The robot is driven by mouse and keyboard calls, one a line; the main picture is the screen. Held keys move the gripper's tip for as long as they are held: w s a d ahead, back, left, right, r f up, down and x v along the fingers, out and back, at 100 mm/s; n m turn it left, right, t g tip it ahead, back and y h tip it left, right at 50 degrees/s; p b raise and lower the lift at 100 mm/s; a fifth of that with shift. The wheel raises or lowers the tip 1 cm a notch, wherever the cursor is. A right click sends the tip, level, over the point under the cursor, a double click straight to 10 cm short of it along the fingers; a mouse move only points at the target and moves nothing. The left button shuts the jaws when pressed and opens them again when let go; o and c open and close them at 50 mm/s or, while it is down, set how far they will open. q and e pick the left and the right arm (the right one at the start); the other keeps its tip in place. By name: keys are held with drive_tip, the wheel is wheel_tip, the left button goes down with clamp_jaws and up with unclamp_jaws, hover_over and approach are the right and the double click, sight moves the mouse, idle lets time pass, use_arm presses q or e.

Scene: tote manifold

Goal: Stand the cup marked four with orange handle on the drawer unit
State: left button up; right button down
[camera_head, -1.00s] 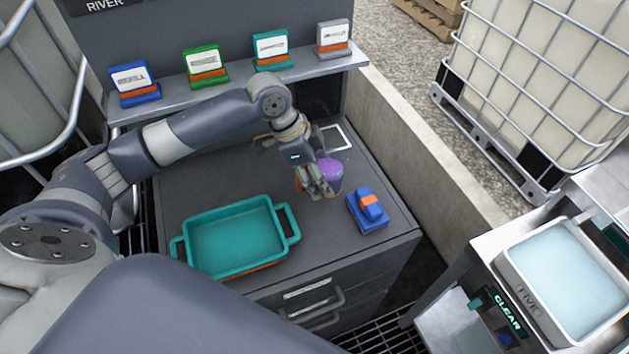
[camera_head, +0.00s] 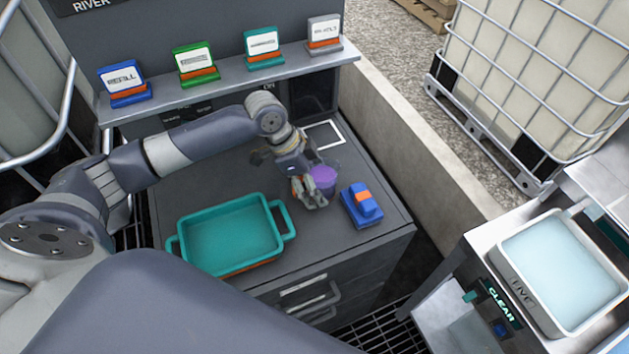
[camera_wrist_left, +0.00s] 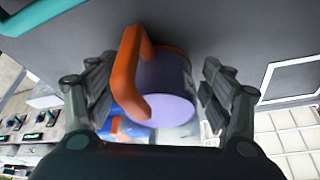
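The cup (camera_head: 323,179) has a purple body and stands on the drawer unit (camera_head: 345,240), left of and behind a blue block. Its orange handle (camera_wrist_left: 127,75) shows clearly in the wrist view; no number mark is readable. My left gripper (camera_head: 312,200) is low over the unit top at the cup's near left side. In the wrist view its fingers (camera_wrist_left: 160,95) lie on either side of the cup and handle, apart, with narrow gaps showing. Contact at the fingertips is hard to judge. My right gripper is not in view.
A teal tray (camera_head: 287,222) stands left on the unit, and a blue block with an orange part (camera_head: 361,206) near the right edge. A white square outline (camera_head: 338,127) marks the back. A shelf (camera_head: 220,83) holds several label stands. A basin (camera_head: 507,262) stands at right.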

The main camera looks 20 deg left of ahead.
use_arm(q)
drive_tip(key=shift+a+r, duration=0.1)
drive_tip(key=shift+r, duration=0.15)
drive_tip(key=b+v, duration=0.1)
drive_tip(key=v, duration=1)
drive_tip(key=shift+r, duration=0.35)
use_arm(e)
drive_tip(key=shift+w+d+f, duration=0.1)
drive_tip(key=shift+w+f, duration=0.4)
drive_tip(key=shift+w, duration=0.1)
